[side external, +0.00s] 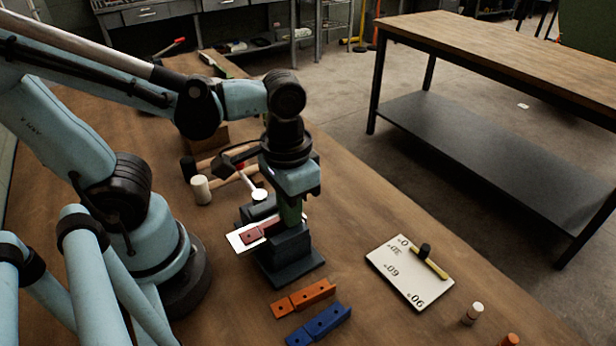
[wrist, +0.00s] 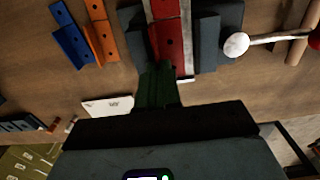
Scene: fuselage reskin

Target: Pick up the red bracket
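The red bracket (side external: 252,235) lies against a white strip (side external: 238,241) in a dark grey vise-like fixture (side external: 290,272) on the wooden bench. In the wrist view the red bracket (wrist: 169,42) runs up between the dark blocks of the fixture (wrist: 207,42), with the white strip beside it. My gripper (side external: 291,218) points down over the fixture, at the right part of the bracket. Its dark green fingers (wrist: 158,72) reach the bracket's near end in the wrist view. The fingers look close together, but the gap and any contact are hidden.
An orange bracket (side external: 303,298) and a blue bracket (side external: 319,325) lie in front of the fixture. A white angle card (side external: 398,280) lies to the right, with small cylinders (side external: 473,313) nearby. A white-headed mallet (side external: 259,194) lies behind. Bench between fixture and card is clear.

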